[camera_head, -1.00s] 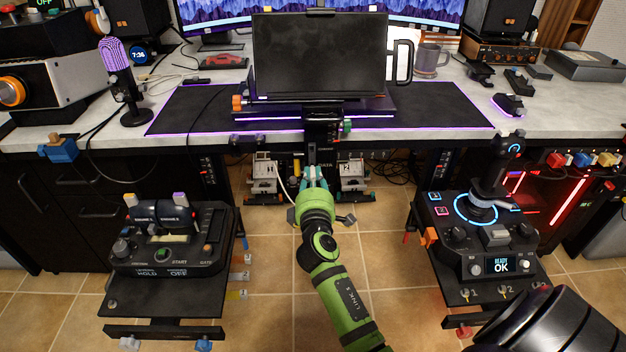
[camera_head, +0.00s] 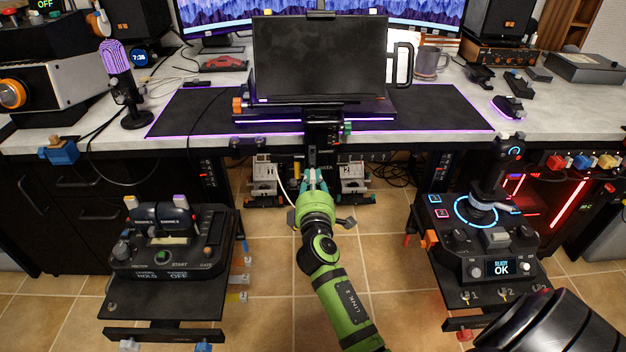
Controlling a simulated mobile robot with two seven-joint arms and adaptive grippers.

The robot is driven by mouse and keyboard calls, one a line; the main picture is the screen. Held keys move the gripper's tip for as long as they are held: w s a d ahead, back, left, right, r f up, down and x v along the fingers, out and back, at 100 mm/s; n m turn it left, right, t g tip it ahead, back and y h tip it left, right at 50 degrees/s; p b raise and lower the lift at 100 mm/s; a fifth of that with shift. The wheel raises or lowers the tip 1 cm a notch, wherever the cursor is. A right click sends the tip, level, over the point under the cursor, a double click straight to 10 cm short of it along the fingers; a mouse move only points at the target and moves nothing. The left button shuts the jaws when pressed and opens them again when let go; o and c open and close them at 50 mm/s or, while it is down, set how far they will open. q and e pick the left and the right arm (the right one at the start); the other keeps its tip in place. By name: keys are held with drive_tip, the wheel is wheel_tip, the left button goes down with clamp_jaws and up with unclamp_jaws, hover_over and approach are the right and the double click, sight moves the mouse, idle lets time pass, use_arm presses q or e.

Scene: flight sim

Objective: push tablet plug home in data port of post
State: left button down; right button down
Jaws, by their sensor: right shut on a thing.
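The tablet (camera_head: 319,58) stands upright with its dark face toward me, on a mount at the desk's front edge. A black post (camera_head: 322,132) runs down below it in the middle. My right gripper (camera_head: 314,180), on a green arm, is at the lower end of the post. It is shut on the tablet plug, which is mostly hidden between its fingers. A thin white cable (camera_head: 283,188) curves down beside the gripper. The data port is hidden or too small to make out, so I cannot tell how far the plug sits in it. My left gripper is not in view.
A throttle panel (camera_head: 172,250) stands at left and a joystick panel (camera_head: 480,238) at right, both flanking the arm. Pedals (camera_head: 262,178) sit under the desk. A dark mat (camera_head: 430,110) covers the desk middle. Tiled floor between the panels is free.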

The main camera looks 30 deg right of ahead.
drive_tip(key=shift+w+d, duration=0.3)
drive_tip(key=shift+w, duration=0.2)
idle(0.8)
idle(0.4)
drive_tip(key=shift+v, duration=1.95)
